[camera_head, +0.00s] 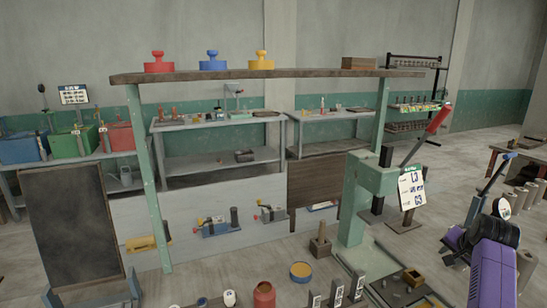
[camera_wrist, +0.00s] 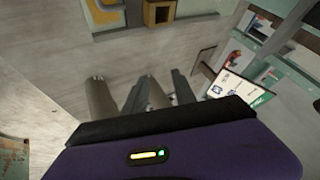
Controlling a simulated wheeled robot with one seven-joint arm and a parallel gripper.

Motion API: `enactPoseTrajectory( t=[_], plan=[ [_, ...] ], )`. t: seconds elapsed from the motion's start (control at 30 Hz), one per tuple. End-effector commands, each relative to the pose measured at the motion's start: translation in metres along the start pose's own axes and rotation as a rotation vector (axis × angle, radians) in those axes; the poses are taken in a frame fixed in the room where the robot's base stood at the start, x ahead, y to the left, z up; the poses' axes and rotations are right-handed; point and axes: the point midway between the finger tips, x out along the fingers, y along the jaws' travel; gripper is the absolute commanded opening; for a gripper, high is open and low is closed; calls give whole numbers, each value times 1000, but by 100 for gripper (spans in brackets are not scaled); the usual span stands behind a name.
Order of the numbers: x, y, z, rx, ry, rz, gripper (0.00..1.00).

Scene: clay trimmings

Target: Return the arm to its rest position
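My gripper (camera_wrist: 158,88) shows in the wrist view as two dark grey fingers standing apart beyond my purple wrist housing. A brown-grey cylinder (camera_wrist: 154,94) shows between the fingers; I see no clear contact, and its lower part is hidden by the housing. A similar cylinder (camera_wrist: 98,98) stands to the left of the fingers. In the head view my purple arm reaches in from the lower right edge, and its fingers cannot be made out clearly there.
A green lever press (camera_head: 365,185) with a red handle and a white card (camera_head: 411,188) stands left of my arm. Pots, including a red-brown jar (camera_head: 264,295), stand in front.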

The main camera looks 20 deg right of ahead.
Motion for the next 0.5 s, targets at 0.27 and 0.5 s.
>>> enactPoseTrajectory(
  t=[0.27, 0.5],
  plan=[
    [-6, 0, 36, -241, 317, -127, 33],
    [-42, 1, 113, -457, 521, -252, 33]
  ],
)
